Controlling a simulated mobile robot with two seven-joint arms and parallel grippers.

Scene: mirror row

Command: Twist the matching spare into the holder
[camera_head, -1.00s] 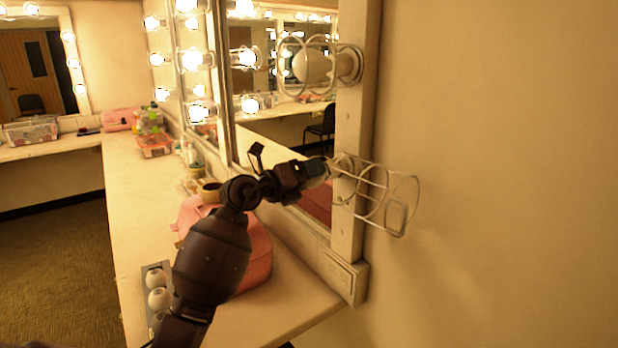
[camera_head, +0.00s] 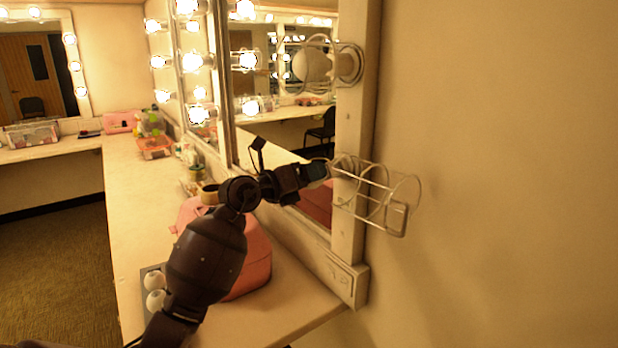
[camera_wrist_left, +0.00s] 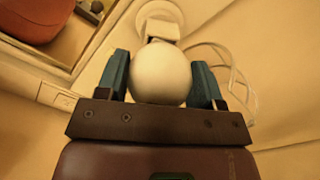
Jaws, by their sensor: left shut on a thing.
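My left gripper (camera_head: 316,172) is at the lower socket on the mirror frame's outer edge. In the left wrist view the gripper (camera_wrist_left: 160,82) is shut on a round white bulb (camera_wrist_left: 160,70), one blue finger on each side. The bulb lies directly in front of the pale round holder (camera_wrist_left: 158,22); I cannot tell how deep its base sits. In the head view the fingers mostly hide the bulb. The holder's wire cage (camera_head: 388,232) sticks out to the right, and its wires show beside the right finger in the wrist view (camera_wrist_left: 235,85). My right gripper is out of view.
A tray (camera_head: 146,268) with white spare bulbs (camera_head: 155,300) lies on the counter, partly behind my arm. A pink case (camera_head: 255,265) stands under the arm. An unlit caged bulb (camera_head: 312,66) is higher on the frame. The wall at right is bare.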

